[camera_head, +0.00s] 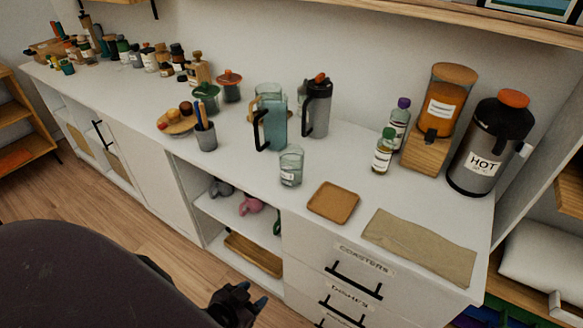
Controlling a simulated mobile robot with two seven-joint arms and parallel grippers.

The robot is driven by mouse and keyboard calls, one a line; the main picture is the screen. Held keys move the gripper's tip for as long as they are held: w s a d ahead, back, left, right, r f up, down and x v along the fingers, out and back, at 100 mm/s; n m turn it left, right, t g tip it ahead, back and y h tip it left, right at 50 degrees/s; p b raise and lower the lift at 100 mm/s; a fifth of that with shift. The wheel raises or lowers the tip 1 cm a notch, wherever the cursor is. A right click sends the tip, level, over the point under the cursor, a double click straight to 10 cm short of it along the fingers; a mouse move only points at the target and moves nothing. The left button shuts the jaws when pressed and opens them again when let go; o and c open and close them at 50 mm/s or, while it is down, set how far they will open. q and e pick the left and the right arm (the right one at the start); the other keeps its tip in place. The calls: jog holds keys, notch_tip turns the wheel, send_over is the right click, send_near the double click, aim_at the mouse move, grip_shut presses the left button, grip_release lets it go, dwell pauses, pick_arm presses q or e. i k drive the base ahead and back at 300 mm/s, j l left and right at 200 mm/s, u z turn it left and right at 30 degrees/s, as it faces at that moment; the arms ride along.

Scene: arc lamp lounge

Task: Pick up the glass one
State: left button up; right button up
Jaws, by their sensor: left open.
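A clear, bluish glass pitcher (271,117) with a black handle stands upright on the white counter (335,168). A grey opaque pitcher (316,108) with a black handle and a red-topped lid stands just right of it. A small clear glass tumbler (291,166) with a label stands in front of the two, near the counter's front edge. My left gripper (250,298) is open and appears empty at the bottom of the head view, in front of the cabinet and apart from these things. My right gripper is not in view.
A pen cup (205,135), a wooden plate (178,125) and lidded jars stand left of the pitchers. A wooden coaster tray (333,202), a cloth (419,245), bottles (383,150), an amber dispenser (437,115) and a HOT flask (488,147) are right.

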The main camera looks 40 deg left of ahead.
aim_at(290, 155)
jog(key=j+u, duration=0.3)
jog(key=j, duration=1.35)
